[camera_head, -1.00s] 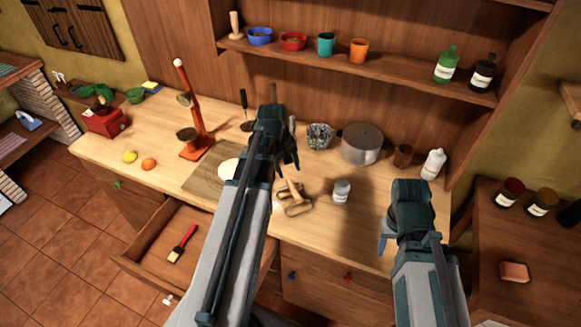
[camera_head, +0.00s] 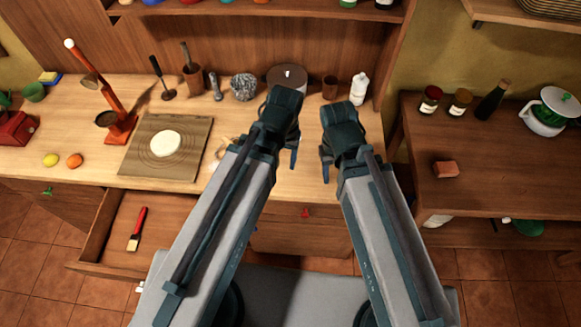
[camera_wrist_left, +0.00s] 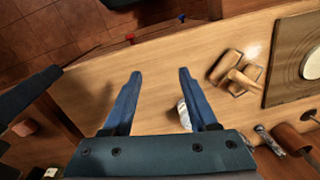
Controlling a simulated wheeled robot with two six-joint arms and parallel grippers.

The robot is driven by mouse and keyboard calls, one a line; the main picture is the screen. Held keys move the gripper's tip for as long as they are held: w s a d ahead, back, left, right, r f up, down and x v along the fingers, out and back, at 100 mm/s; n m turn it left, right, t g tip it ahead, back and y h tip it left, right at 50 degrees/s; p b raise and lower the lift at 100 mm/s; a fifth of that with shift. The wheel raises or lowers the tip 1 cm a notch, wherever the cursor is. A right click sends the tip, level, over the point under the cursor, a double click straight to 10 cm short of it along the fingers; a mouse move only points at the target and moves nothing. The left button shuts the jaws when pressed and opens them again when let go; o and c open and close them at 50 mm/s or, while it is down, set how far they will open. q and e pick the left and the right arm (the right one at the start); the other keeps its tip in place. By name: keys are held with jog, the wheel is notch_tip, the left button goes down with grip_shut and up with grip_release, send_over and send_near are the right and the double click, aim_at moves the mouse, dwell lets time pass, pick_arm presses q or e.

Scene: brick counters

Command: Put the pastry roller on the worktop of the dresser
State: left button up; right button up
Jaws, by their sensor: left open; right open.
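A wooden tool with a handle and a framed head, which looks like the pastry roller (camera_head: 221,150), lies on the light worktop (camera_head: 75,110) of the dresser, right of the pastry board. My left arm partly hides it in the head view; the left wrist view shows it whole (camera_wrist_left: 236,75). My left gripper (camera_head: 275,150) is open and empty above the worktop, to the right of the roller; its fingers also show in the left wrist view (camera_wrist_left: 160,73), apart from it. My right gripper (camera_head: 335,165) is open near the worktop's right part; its fingers are partly hidden.
A board (camera_head: 135,157) with dough (camera_head: 166,144) lies left of the roller. A white jar (camera_wrist_left: 183,114) stands by my left fingers. Pot (camera_head: 287,74), bottle (camera_head: 360,89) and utensils line the back. An open drawer (camera_head: 110,220) holds a brush (camera_head: 138,229).

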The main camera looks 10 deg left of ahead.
pick_arm(q)
jog(key=s+d+m, duration=0.2)
jog(key=s+d, duration=0.1)
jog(key=shift+y, duration=0.3)
notch_tip(320, 180, down, 9)
jog(key=b, duration=0.8)
jog(key=shift+r+b, duration=0.15)
jog(key=shift+b, duration=0.2)
